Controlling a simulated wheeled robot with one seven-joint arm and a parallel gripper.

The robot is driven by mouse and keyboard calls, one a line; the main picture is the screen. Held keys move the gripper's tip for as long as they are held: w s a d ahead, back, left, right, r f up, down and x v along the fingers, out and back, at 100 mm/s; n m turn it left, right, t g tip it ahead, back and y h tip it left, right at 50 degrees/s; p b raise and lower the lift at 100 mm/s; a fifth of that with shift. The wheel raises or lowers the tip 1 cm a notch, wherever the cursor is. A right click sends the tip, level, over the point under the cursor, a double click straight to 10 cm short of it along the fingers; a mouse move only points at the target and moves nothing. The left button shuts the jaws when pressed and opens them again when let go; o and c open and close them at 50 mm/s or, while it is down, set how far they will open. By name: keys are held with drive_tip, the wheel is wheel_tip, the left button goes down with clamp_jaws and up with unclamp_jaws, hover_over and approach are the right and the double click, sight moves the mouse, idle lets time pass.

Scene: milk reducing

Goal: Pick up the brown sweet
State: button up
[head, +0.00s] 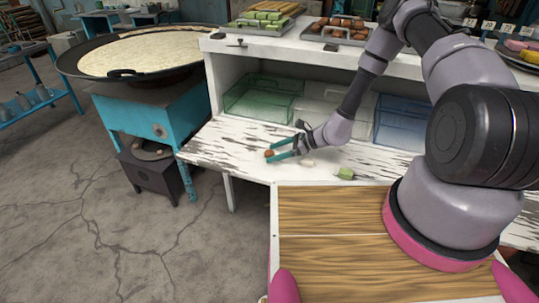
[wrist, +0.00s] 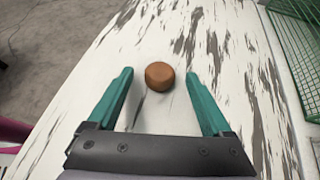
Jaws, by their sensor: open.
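The brown sweet (head: 269,154) lies on the white, chipped-paint counter (head: 225,142) near its front left edge. In the wrist view the small round brown sweet (wrist: 159,76) sits between the tips of my two teal fingers, with bare counter on both sides of it. My gripper (head: 281,153) is open, low over the counter and pointing left. It also shows in the wrist view (wrist: 159,82). The fingers do not appear to touch the sweet.
A green piece (head: 345,174) and a small pale piece (head: 308,163) lie on the counter. Behind stand green (head: 262,97) and blue (head: 398,122) bins. Trays of green (head: 265,19) and brown sweets (head: 340,24) stand on the upper shelf. A large pan (head: 100,71) is left.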

clamp_jaws()
